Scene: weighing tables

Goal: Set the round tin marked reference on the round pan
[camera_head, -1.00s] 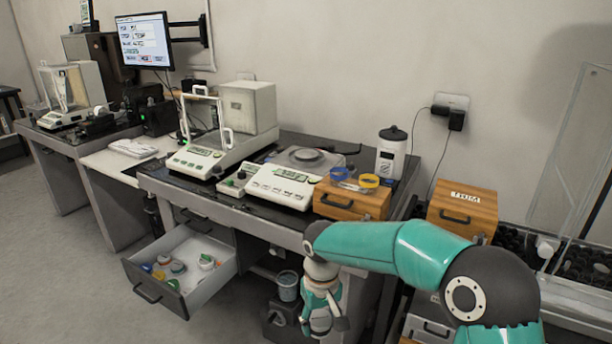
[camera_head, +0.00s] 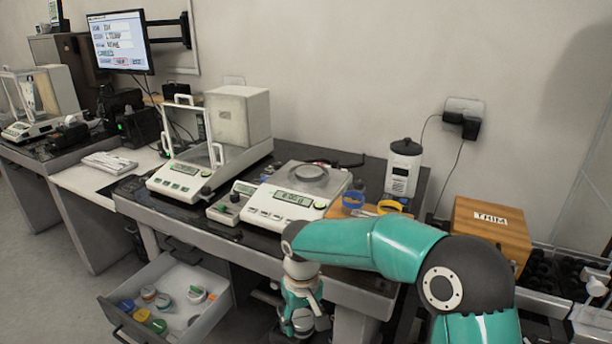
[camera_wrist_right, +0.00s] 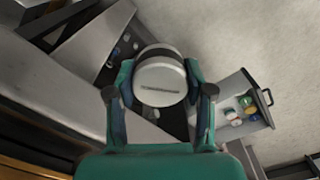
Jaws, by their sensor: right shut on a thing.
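In the right wrist view a round tin (camera_wrist_right: 160,82) with a pale lid and a dark band sits between the two fingers of my right gripper (camera_wrist_right: 160,98). The gripper is shut on it. The dark mark on the lid is too small to read. The round pan (camera_head: 311,173) is grey and sits on top of the white balance (camera_head: 270,205), behind and above my gripper. My left gripper is not in view.
An open drawer (camera_head: 215,308) with several coloured-lid tins is left of my right arm. A glass-doored balance (camera_head: 178,180) stands left of the round-pan balance. A white canister (camera_head: 402,172), tape rolls and a wooden box (camera_head: 490,233) are to the right.

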